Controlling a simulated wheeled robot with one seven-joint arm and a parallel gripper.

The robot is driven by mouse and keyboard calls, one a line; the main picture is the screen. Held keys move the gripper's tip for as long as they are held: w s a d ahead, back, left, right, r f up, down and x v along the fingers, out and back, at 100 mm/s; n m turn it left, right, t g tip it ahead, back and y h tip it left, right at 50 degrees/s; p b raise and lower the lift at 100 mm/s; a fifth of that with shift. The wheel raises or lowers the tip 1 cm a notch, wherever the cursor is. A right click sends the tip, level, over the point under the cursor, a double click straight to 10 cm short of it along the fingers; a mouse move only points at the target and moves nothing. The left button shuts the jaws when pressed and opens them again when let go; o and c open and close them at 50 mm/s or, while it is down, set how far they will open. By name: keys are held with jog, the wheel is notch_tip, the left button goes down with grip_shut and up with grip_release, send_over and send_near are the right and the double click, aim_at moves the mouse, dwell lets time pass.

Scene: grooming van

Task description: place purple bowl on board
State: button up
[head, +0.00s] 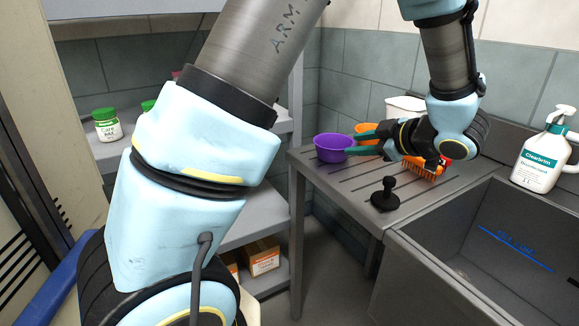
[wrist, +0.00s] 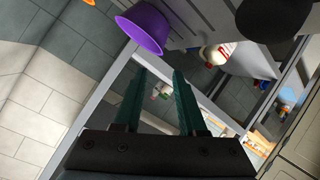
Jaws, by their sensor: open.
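The purple bowl (head: 331,150) sits upright at the left edge of a grey grooved draining board (head: 345,182) beside the sink. My gripper (head: 350,143) is open, its teal fingers pointing left at the bowl and overlapping its right side in the head view. In the wrist view the purple bowl (wrist: 142,27) is beyond the fingertips of my gripper (wrist: 158,72), up and to the left. Nothing is between the fingers there. I cannot tell whether a finger touches the bowl. No other board is clearly visible.
An orange bowl (head: 366,129) and a white container (head: 404,104) stand behind my gripper. An orange brush (head: 424,170) and a black knobbed object (head: 385,196) are close by on the board. The sink (head: 490,255) and a disinfectant bottle (head: 540,158) are at right; shelves (head: 262,212) at left.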

jog(key=w+a+m+h, duration=0.1)
jog(key=w+m+h, duration=0.1)
jog(key=w, duration=0.1)
jog(key=w+a+m+h, duration=0.2)
jog(key=w, duration=0.1)
jog(key=w+a+m+h, duration=0.2)
jog(key=w+h, duration=0.1)
jog(key=shift+w+a+r+m+g, duration=0.1)
jog(key=shift+w+a+m+g, duration=0.1)
jog(key=shift+w+m+g, duration=0.15)
jog(key=s+a+f+m+g, duration=0.3)
jog(key=s+a+g, duration=0.1)
jog(key=s+a, duration=0.4)
jog(key=s+a+f+m+g, duration=0.3)
jog(key=s+a, duration=0.6)
jog(key=a, duration=0.4)
jog(key=shift+a+f+m+g+y, duration=0.35)
jog(key=shift+m+g, duration=0.2)
jog(key=shift+g, duration=0.5)
